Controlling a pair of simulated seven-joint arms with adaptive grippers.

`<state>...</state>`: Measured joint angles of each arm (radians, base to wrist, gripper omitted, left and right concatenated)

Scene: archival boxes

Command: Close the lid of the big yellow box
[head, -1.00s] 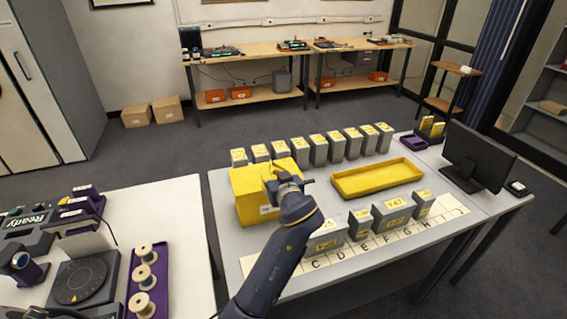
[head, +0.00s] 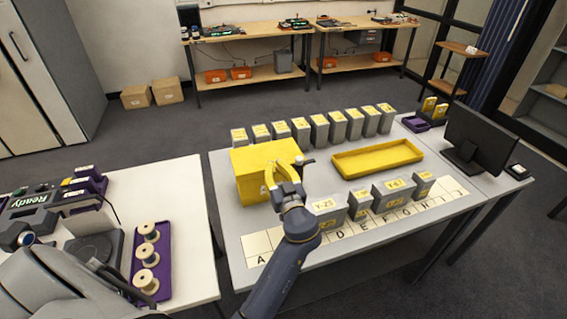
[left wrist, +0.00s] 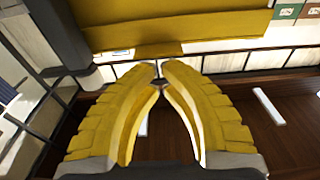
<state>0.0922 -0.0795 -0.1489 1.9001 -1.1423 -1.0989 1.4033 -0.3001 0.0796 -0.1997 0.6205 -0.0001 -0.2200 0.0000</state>
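The big yellow box (head: 251,176) stands on the left part of the grey table. Its top (head: 262,154) looks like a flat yellow surface; I cannot tell whether the lid is fully down. My left gripper (head: 285,172) has yellow fingers and is in front of the box's right side, hiding part of its front. I cannot tell whether it touches the box. In the left wrist view the fingertips (left wrist: 161,67) come together with nothing seen held between them. A yellow surface (left wrist: 180,27), likely the box, fills the top of that view. My right gripper is not in view.
A shallow yellow tray (head: 378,159) lies right of the box. A row of grey boxes (head: 319,130) stands behind, and several more (head: 392,192) stand in front on a lettered strip (head: 262,244). A monitor (head: 479,148) is at the right. Bare table lies between box and tray.

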